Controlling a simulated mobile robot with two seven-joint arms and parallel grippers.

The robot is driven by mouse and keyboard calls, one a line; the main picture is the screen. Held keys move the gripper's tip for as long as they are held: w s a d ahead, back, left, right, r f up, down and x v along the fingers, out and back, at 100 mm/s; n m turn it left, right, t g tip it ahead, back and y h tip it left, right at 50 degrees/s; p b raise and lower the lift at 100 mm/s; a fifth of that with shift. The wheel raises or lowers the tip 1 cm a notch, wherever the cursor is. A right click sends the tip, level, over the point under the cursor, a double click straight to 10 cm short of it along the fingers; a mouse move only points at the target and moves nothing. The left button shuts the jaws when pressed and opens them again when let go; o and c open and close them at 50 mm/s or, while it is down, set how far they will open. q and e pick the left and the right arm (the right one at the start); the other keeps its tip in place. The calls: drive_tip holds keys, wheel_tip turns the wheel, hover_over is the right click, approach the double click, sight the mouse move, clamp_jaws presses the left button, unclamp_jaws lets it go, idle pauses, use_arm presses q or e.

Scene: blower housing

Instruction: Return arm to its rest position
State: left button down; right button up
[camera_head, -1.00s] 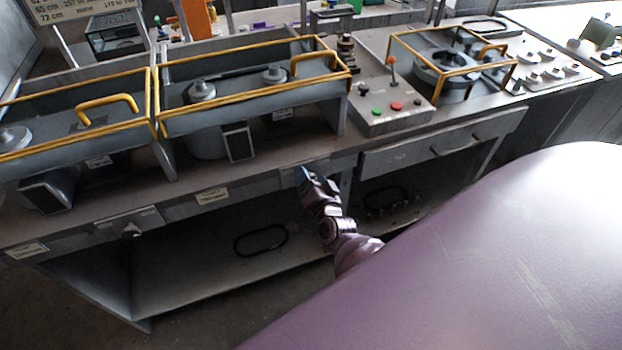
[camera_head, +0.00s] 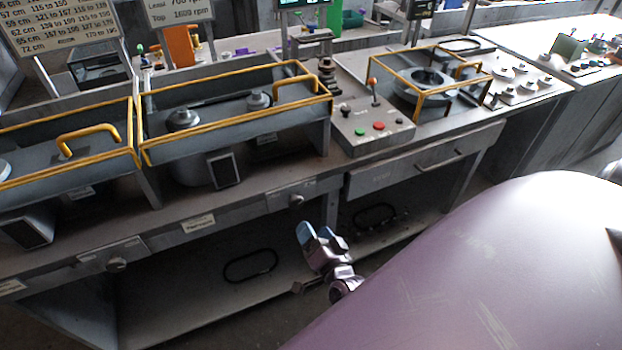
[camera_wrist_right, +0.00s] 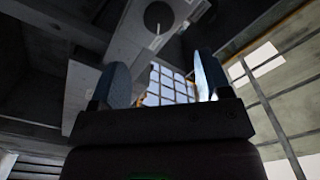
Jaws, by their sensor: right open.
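My right gripper (camera_head: 307,232) shows in the head view in front of the workbench (camera_head: 215,205), below its drawer fronts. Its blue fingers stand apart with nothing between them. In the right wrist view the two blue fingers of the right gripper (camera_wrist_right: 155,85) also stand apart and empty, pointing up toward the ceiling and windows. The right gripper appears clear of the bench, though the exact gap cannot be told. My left gripper is not in view.
Yellow-railed housings (camera_head: 235,105) stand on the bench. A control box (camera_head: 372,125) with a lever and coloured buttons is right of them. A drawer (camera_head: 425,160) and an open lower shelf (camera_head: 200,300) face me. Dark floor shows at the lower left.

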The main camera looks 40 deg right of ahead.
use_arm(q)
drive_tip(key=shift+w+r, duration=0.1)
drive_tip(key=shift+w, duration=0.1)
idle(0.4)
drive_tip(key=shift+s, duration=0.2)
use_arm(e)
drive_tip(key=s+a+f+n+g+y, duration=0.1)
drive_tip(key=s+f+n+g+y, duration=0.1)
drive_tip(key=s+n, duration=0.3)
drive_tip(key=s+a+f+n+g+y, duration=0.1)
drive_tip(key=s+f+n+g+y, duration=0.1)
drive_tip(key=s+n, duration=0.3)
drive_tip(key=n+g, duration=0.1)
drive_tip(key=n, duration=0.1)
drive_tip(key=shift+a+n+g, duration=0.2)
drive_tip(key=shift+n+g, duration=0.2)
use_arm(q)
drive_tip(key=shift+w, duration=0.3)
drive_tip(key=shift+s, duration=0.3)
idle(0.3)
